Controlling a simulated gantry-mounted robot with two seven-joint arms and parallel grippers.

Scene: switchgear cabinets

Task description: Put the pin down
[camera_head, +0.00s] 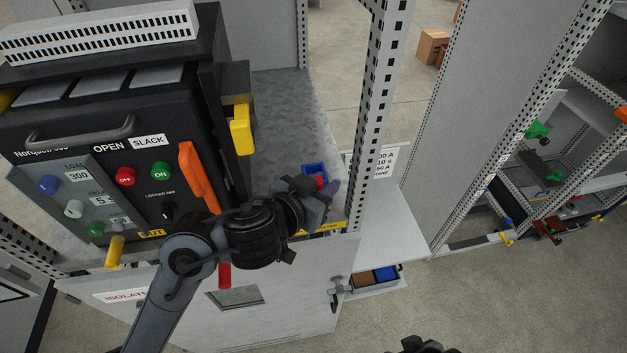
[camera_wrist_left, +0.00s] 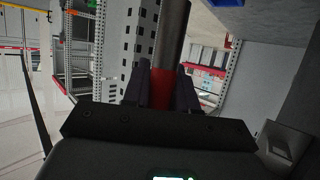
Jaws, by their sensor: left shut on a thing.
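The pin (camera_wrist_left: 172,40) is a dark grey rod with a red band, seen in the left wrist view. My left gripper (camera_wrist_left: 163,88) is shut around it, with a dark finger on each side of the red band. In the head view my left gripper (camera_head: 326,190) is over the front right corner of the grey shelf (camera_head: 285,115). It is close to a small blue holder (camera_head: 313,169), and a bit of red shows between them. Whether the pin touches the holder or shelf cannot be told. Only a dark part of my right arm shows at the bottom edge.
A black breaker unit (camera_head: 135,150) with an orange handle (camera_head: 197,175) and yellow block (camera_head: 241,130) stands left of my gripper. A perforated upright post (camera_head: 373,110) stands close on the right. A bare white ledge (camera_head: 395,215) lies beyond, above a tray with brown and blue bins (camera_head: 385,273).

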